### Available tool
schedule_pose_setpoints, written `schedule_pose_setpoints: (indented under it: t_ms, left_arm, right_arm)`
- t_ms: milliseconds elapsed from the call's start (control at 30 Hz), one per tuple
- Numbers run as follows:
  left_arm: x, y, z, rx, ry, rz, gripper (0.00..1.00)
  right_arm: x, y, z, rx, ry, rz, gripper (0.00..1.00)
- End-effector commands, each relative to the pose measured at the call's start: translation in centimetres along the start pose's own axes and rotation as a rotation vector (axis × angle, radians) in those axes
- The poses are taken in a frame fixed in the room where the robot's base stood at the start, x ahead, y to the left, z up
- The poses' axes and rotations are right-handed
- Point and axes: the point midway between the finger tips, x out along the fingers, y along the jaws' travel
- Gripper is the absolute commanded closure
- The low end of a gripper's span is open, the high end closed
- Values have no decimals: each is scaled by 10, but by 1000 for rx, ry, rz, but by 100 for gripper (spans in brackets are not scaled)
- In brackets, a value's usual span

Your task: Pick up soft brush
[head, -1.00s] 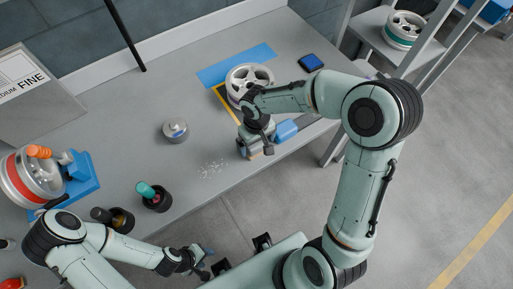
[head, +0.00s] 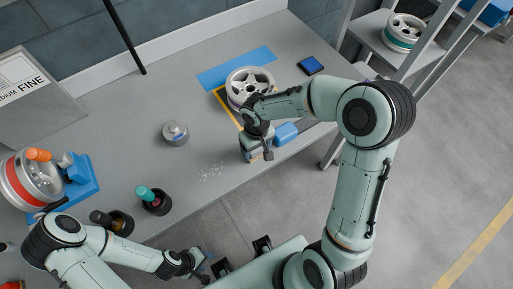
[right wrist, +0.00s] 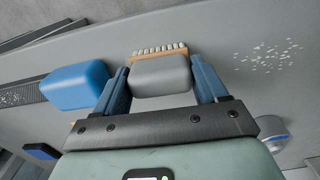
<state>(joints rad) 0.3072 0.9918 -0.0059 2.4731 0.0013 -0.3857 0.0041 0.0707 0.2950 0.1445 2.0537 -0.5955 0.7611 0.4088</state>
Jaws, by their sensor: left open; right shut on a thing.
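The gripper is shut on the grey block. I cannot tell if the bristles touch the bench. My left gripper (head: 203,266) is open and empty, low in the head view, off the bench's front edge.
A blue block (head: 287,132) lies just right of my right gripper. White crumbs (head: 212,172), a round metal pot (head: 175,132) and dark cups (head: 156,203) are to the left. A blue-black pad (head: 311,64) lies at the back right.

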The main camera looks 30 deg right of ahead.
Motion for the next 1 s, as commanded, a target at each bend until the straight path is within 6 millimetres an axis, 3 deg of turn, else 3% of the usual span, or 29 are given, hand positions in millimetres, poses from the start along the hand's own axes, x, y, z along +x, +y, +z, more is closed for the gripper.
schedule_pose_setpoints:
  t_ms: [267, 500, 700, 1000]
  left_arm:
    - [-6, 3, -3, 2, 4, 2, 52]
    - [-16, 8, -7, 4, 11, 4, 52]
    - [-23, 12, -11, 6, 16, 6, 52]
    - [-28, 15, -14, 7, 20, 7, 52]
  right_arm:
    - [-43, 0, -2, -1, 9, 0, 60]
    - [-114, 0, -2, 0, 10, -1, 60]
    - [-163, -1, -2, -1, 7, -1, 60]
    - [-195, 0, 0, 0, 2, -1, 60]
